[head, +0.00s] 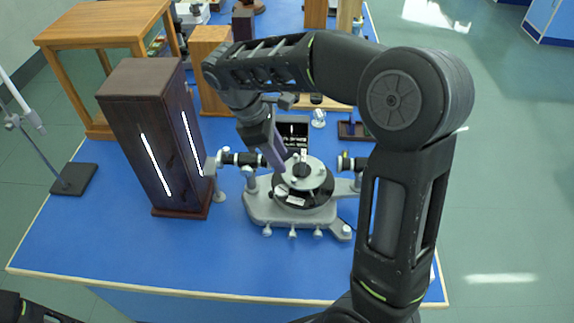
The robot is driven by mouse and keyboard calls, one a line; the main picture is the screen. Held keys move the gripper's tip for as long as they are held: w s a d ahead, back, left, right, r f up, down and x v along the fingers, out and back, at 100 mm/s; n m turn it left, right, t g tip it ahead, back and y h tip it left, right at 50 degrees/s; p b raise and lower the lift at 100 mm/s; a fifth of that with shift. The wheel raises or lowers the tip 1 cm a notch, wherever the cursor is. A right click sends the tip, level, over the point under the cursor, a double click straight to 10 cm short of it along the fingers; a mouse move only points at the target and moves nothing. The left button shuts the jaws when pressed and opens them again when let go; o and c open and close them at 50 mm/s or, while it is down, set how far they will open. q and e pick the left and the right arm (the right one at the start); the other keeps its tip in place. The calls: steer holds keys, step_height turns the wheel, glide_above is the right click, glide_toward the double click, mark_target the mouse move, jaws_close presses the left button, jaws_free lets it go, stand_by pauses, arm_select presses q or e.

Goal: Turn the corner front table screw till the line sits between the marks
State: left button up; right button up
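The spectrometer (262,208) stands on the blue bench, with a grey base and several small knobs along its front edge. Its round grey table (312,181) sits in the middle with a small dark piece on top. Which knob is the corner front table screw is too small to tell. My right gripper (282,167) points down at the back left edge of the round table; whether it touches is unclear. Its fingers are too small to read as open or shut. A small dark screen (292,126) with a white line stands behind; its marks cannot be read. My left gripper is out of view.
A tall dark wooden box (150,135) with bright slits stands left of the spectrometer. A wooden block (208,55) and a wooden stand (95,22) are behind it. The blue bench (130,245) is clear at the front. My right arm hides part of the right side.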

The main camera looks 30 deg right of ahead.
mark_target(294, 179)
steer(key=d+m+y+b, duration=0.1)
steer(key=m, duration=0.5)
steer(key=s+d+m+t+y+b, duration=0.1)
steer(key=m+b, duration=0.1)
steer(key=m, duration=0.4)
steer(key=d+m+y+b, duration=0.1)
steer(key=m+b, duration=0.1)
steer(key=m, duration=0.4)
steer(key=shift+s+m+t, duration=0.25)
steer(key=shift+m+t, duration=0.15)
steer(key=m, duration=0.3)
steer(key=shift+d+r+b, duration=0.15)
steer(key=shift+r+b, duration=0.2)
steer(key=shift+b, duration=0.05)
steer(key=shift+s, duration=0.1)
steer(key=shift+f+p, duration=0.3)
steer(key=shift+f, duration=3.65)
steer(key=shift+c, duration=0.2)
